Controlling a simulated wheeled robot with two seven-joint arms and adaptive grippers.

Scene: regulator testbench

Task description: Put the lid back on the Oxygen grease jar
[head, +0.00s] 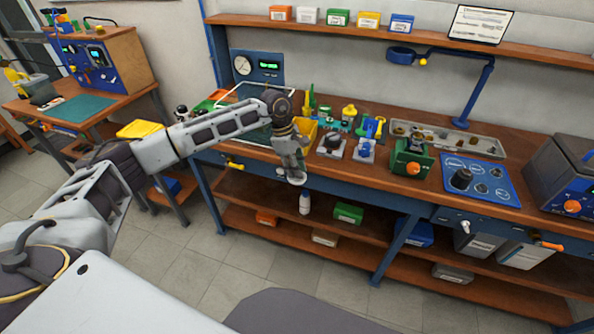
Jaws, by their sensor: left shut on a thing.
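My left arm reaches in from the left, and its left gripper (295,175) points down in front of the bench's front edge. It is shut on a small pale thing at its fingertips. This looks round and flat like a lid, but it is too small to be sure. I cannot pick out the Oxygen grease jar for certain among the small items on the workbench (530,212). My arm and wrist hide part of the bench top. My right gripper is not in view.
A green block-like device (411,160), a blue panel (480,180) and a long grey tray (460,142) occupy the bench. Floor (225,265) before it is clear.

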